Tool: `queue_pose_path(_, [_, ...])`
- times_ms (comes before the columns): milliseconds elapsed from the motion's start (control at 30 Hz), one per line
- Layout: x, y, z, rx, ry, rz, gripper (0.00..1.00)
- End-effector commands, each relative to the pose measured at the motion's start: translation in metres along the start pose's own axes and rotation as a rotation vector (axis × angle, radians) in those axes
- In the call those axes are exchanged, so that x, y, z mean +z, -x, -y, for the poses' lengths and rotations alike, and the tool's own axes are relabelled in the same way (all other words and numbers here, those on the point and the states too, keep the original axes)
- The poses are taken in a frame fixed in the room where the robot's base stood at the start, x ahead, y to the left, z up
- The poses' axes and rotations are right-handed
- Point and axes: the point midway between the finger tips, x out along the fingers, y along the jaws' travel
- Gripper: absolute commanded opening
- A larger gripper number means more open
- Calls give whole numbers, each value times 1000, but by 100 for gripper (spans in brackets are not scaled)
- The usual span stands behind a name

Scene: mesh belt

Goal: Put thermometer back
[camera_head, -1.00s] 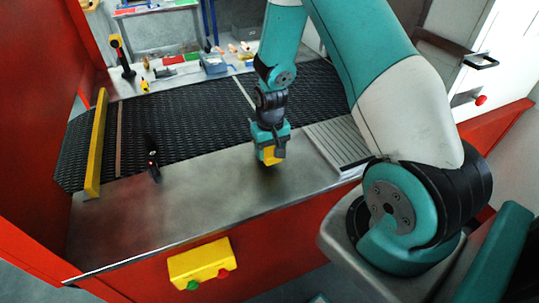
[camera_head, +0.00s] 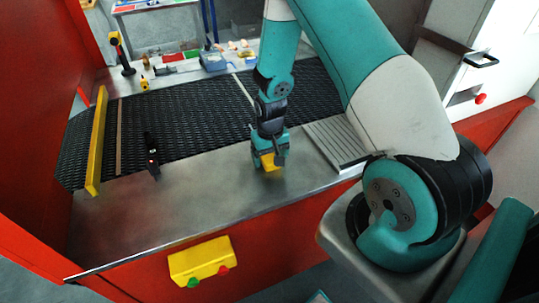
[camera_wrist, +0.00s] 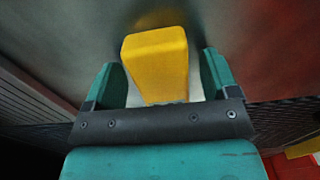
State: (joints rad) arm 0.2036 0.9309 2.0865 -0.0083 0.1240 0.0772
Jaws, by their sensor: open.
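A yellow block-like object (camera_head: 267,161), perhaps the thermometer, is at the steel ledge below my gripper (camera_head: 266,158). Its blunt yellow end shows large in the wrist view (camera_wrist: 156,62). My gripper (camera_wrist: 163,80) is open, with one teal finger on each side of the yellow object and a visible gap on both sides. The lower part of the object is hidden by the gripper body. I cannot tell if it is a thermometer. A yellow-headed, black-handled tool (camera_head: 120,52) stands upright behind the belt at the far left.
The dark mesh belt (camera_head: 190,113) runs behind the steel ledge (camera_head: 205,185). A black device with a red spot (camera_head: 152,155) stands at the ledge's left. A yellow bar (camera_head: 97,140) crosses the belt's left end. A blue box (camera_head: 213,62) lies behind the belt. The ledge's middle is clear.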

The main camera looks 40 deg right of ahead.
Motion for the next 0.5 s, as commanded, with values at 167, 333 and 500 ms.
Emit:
queue_pose_path(167, [-1,8,0,0,0,-2,80])
queue_pose_path(333, [-1,34,0,-1,0,-6,80])
queue_pose_path(500, [-1,69,0,-1,0,-6,80])
